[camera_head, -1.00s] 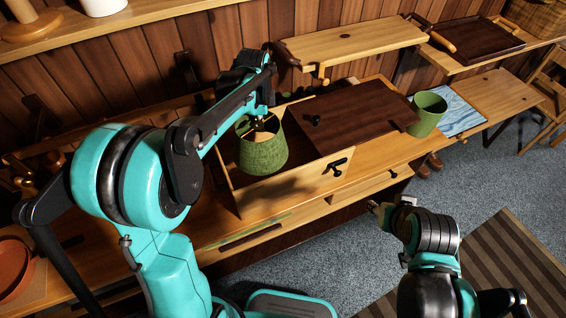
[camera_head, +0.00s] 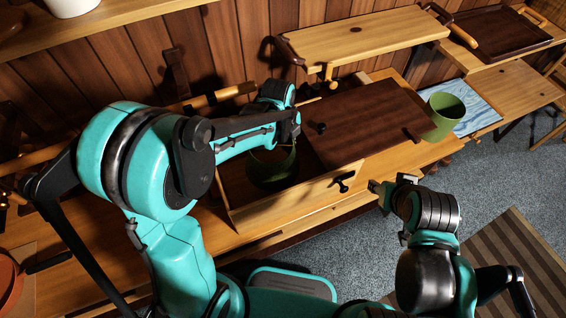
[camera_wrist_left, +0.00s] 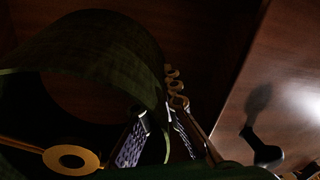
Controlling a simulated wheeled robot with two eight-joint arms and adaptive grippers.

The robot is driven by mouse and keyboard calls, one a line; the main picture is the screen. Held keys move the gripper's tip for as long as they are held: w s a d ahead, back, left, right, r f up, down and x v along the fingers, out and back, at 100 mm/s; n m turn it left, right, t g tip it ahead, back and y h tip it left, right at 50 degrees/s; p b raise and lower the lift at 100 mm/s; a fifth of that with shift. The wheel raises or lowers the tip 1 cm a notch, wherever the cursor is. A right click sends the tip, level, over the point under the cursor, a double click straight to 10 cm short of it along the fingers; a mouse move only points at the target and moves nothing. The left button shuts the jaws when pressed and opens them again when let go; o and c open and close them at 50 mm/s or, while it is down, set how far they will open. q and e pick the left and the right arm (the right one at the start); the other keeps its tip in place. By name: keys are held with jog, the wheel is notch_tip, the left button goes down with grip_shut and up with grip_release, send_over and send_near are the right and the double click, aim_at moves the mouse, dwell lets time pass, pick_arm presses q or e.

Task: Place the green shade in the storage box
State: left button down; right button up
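The green shade (camera_head: 270,174) is down inside the storage box (camera_head: 292,203), in the shadowed open part left of the dark lid. My left gripper (camera_wrist_left: 158,112) has a finger on each side of the shade's wall. The fingertips look apart, with a dark gap beside the wall. In the head view the left gripper (camera_head: 291,146) is over the shade and partly hidden by my arm. My right gripper (camera_head: 380,187) is in front of the box, away from it; its fingers are too small to judge.
A dark board (camera_head: 370,118) covers the box's right part. A black knob (camera_head: 344,182) sits on its front. A raised wooden shelf (camera_head: 365,38) is behind the box.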

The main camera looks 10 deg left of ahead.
pick_arm(q)
jog(key=f, duration=0.2)
jog(key=f+b, duration=0.1)
jog(key=f, duration=0.1)
jog(key=shift+s, duration=0.35)
jog(key=shift+w+f+b, duration=0.1)
jog(key=shift+f+b, duration=0.3)
jog(key=shift+f, duration=1.65)
pick_arm(e)
jog(key=shift+s+f, duration=0.15)
jog(key=shift+f, duration=0.4)
jog(key=shift+s+f, duration=0.15)
jog(key=shift+f, duration=0.35)
pick_arm(q)
jog(key=shift+f, duration=0.1)
jog(key=c, duration=1.7)
grip_release()
pick_arm(e)
jog(key=shift+f, duration=0.15)
